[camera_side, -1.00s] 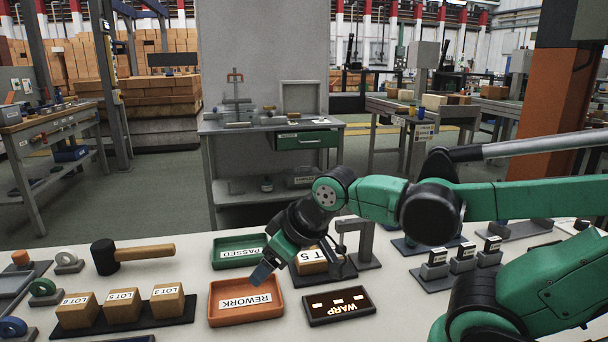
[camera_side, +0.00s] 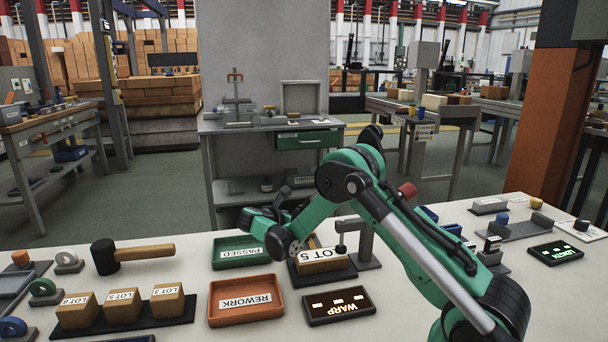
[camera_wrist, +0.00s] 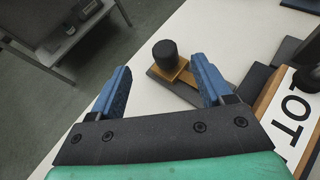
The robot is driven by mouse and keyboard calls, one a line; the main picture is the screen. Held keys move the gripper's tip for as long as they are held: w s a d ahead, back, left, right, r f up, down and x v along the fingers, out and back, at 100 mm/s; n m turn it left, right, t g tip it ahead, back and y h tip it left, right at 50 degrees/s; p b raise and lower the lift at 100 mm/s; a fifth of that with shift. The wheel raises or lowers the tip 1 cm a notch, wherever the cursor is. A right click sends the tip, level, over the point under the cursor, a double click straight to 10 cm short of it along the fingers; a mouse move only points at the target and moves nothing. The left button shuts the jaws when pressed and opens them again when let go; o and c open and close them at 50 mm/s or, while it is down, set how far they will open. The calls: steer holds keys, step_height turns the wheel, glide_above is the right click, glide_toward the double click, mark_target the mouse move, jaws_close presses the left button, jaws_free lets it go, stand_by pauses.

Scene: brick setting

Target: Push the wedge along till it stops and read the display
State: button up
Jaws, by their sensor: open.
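A small tan piece with a round black knob (camera_wrist: 168,62), which looks like the wedge, sits at the end of a grey strip in the wrist view. I cannot pick it out in the side view. My gripper (camera_wrist: 158,72) is open, with blue fingers on either side of the knob in the picture; contact cannot be told. In the side view my gripper (camera_side: 264,213) is over the back of the PASSED tray. The lit display marked WARP (camera_side: 338,306) lies at the front. The LOT 5 brick (camera_side: 320,262) is on a dark plate, partly hidden by my arm.
The green PASSED tray (camera_side: 219,261) and orange REWORK tray (camera_side: 214,311) lie left of the plate. A gauge stand (camera_side: 366,245) rises behind it. A mallet (camera_side: 140,253) and several lot bricks (camera_side: 122,306) stand further left. A LENGTH display (camera_side: 556,253) is at right.

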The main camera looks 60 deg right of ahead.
steer(key=shift+s+d+f+n+h, duration=0.15)
steer(key=shift+d+f+n+h, duration=0.15)
steer(key=shift+d+f, duration=0.3)
steer(key=shift+x, duration=2.6)
steer(key=c, duration=1)
steer(key=shift+s+a, duration=1.05)
steer(key=o, duration=1)
steer(key=shift+a, duration=0.1)
steer(key=shift+v, duration=2.75)
